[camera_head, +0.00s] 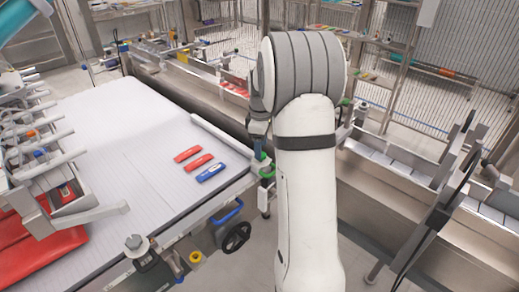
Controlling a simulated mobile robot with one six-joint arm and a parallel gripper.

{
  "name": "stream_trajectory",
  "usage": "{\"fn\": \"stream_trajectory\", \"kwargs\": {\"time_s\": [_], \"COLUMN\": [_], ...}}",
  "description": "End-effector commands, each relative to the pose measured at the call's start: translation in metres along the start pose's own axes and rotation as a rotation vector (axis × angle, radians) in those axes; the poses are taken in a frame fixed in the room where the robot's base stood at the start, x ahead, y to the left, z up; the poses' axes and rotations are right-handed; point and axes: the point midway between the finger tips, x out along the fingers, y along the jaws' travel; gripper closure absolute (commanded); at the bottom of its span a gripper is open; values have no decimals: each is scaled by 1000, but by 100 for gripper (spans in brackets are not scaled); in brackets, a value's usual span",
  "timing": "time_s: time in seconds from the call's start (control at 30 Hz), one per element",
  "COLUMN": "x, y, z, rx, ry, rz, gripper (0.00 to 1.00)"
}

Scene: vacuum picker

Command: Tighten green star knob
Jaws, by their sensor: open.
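A green knob (267,172) shows at the right corner of the white conveyor, low on the frame beside my arm. Another green part (261,156) sits just above it; I cannot tell whether the two are one piece. My gripper (259,150) points down right over this green part, its dark fingers only partly seen. It looks open, but the gap between the fingers is too small to make out. I cannot tell whether the fingers touch the green part. My white arm hides what lies right of it.
Two red packets (199,162) and a blue packet (211,172) lie on the white conveyor (120,125). A black handwheel (236,237), a blue handle (229,213) and a yellow knob (196,257) are along its near edge. A vacuum picker head (45,160) stands at left over red packs.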

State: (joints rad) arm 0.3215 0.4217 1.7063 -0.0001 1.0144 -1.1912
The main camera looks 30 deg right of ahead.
Motion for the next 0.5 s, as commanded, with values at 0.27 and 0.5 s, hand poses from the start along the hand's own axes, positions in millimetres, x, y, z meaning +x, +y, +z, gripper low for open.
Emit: {"fn": "stream_trajectory", "kwargs": {"time_s": [0.27,0.5], "x": [21,21], "y": [0,0], "z": [0,-1], "rx": [0,-1], "ry": [0,0], "rz": [1,1], "gripper": [45,46]}}
